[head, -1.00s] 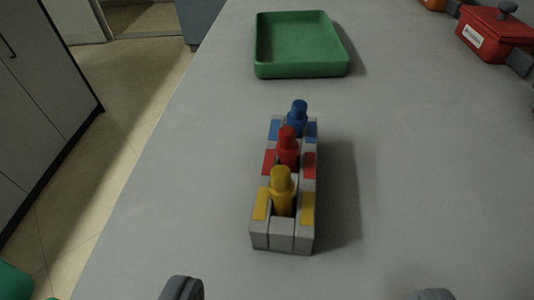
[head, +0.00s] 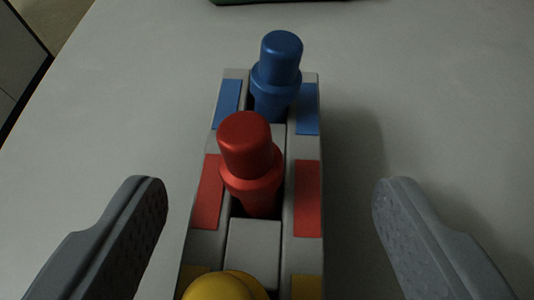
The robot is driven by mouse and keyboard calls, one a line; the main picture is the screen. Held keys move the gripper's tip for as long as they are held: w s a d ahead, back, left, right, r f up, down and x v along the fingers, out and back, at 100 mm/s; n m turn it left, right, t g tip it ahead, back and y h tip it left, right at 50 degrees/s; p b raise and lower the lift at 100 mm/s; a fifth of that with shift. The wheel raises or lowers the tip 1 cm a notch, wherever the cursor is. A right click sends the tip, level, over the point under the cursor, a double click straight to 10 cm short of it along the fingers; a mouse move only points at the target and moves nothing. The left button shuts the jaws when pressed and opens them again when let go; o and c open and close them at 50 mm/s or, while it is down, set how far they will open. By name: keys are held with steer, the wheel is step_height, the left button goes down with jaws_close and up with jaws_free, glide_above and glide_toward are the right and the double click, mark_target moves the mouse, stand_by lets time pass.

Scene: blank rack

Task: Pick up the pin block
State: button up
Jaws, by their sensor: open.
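The pin block (head: 254,248) is a long grey block on the grey table, running away from me. It holds a blue pin (head: 277,75) at the far end, a red pin (head: 250,165) in the middle and a yellow pin (head: 226,287) at the near end, cut off by the picture's lower edge. Blue, red and yellow patches flank the pins. My gripper (head: 268,204) is open, one finger on each side of the block with a visible gap to both sides. Nothing is between the fingers touching them. The block's near end is out of view.
The grey table (head: 440,90) is clear to the left and right of the block. The edge of the green tray (head: 285,2) shows at the top. The table's left edge and the floor beyond show at the upper left.

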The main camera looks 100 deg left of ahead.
steer(key=shift+s+a+f, duration=0.15)
steer(key=shift+a+f, duration=0.05)
steer(key=shift+a, duration=0.25)
steer(key=c, duration=1.1)
steer(key=shift+r, duration=0.1)
